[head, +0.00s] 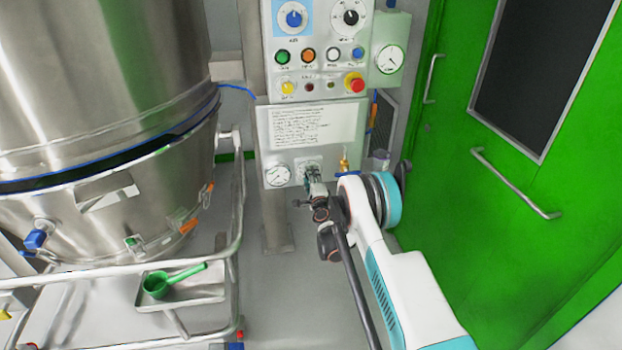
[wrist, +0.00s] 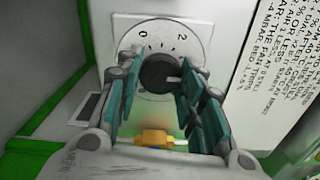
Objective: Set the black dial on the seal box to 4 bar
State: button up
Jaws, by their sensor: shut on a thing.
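The seal box (head: 262,130) is the pale lower box on the post in the head view, with a printed text panel. Its black dial (wrist: 157,72) sits on a round white scale plate (wrist: 200,47) in the wrist view. The figures 0, 2 and 6 show on the scale; the 4 is not visible, and the right finger covers part of the plate's right side. The dial's white mark points right, slightly downward in the picture, toward the right finger. My gripper (wrist: 160,74) is shut on the dial, one finger on each side. In the head view my gripper (head: 315,178) hides most of the dial.
A pressure gauge (head: 277,175) sits left of my gripper, and a brass fitting (head: 344,163) is to its right. Above is a control panel (head: 318,70) with knobs and buttons. A steel vessel (head: 100,80) and railed cart (head: 237,200) stand left; a green door (head: 520,190) is right.

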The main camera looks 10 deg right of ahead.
jog(key=o, duration=1.1)
jog(key=shift+d, duration=0.1)
jog(key=shift+c, duration=0.2)
jog(key=s, duration=0.7)
jog(key=shift+s, duration=0.3)
